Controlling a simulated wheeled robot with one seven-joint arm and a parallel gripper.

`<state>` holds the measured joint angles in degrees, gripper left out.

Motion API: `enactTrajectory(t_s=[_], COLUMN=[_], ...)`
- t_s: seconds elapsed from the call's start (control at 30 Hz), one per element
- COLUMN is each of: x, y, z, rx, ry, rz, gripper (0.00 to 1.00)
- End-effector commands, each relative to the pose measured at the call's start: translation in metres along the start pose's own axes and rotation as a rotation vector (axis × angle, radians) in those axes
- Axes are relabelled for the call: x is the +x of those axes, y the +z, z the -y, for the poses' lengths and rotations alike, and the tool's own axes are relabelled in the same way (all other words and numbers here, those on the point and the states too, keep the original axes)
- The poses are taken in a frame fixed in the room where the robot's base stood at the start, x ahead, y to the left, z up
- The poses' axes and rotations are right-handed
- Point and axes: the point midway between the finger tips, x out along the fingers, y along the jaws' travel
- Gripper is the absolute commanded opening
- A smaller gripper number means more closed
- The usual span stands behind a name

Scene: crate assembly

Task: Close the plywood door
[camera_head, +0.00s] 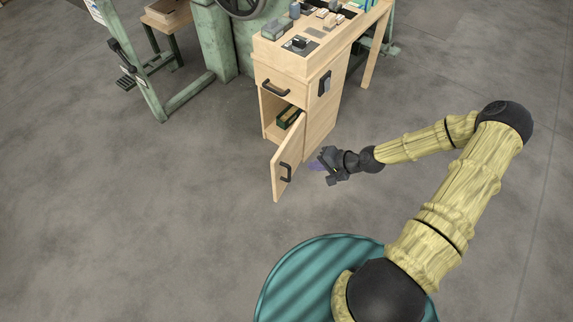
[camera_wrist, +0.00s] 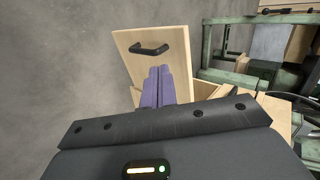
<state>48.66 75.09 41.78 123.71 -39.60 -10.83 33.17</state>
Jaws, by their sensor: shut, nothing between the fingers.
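The plywood door (camera_head: 289,161) stands ajar on the lower compartment of a plywood cabinet (camera_head: 318,135). It has a dark handle (camera_head: 286,172) on its outer face. Inside the compartment a dark green item (camera_head: 289,117) shows. My gripper (camera_head: 318,165) is just right of the door, apart from it in the head view, at about handle height. In the wrist view the purple fingers (camera_wrist: 160,86) are shut together, with nothing between them. They overlap the lower part of the door (camera_wrist: 150,58), below its handle (camera_wrist: 149,49); whether they touch it I cannot tell.
The cabinet's top (camera_head: 283,52) carries several small blocks and tools. A drawer with a dark handle (camera_head: 274,87) sits above the compartment. Green machinery (camera_head: 214,45) stands behind and left. The concrete floor (camera_head: 190,200) in front and left of the door is clear.

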Motion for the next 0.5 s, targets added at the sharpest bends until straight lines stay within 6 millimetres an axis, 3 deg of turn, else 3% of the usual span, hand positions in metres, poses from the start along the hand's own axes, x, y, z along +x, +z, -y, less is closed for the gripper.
enactTrajectory(t_s=[0.23, 0.5], x=[0.019, 0.066], y=[0.001, 0.001], z=[-0.002, -0.003], rx=[-0.002, -0.003], ry=[0.001, 0.002], rz=[0.003, 0.003], gripper=[0.0, 0.0])
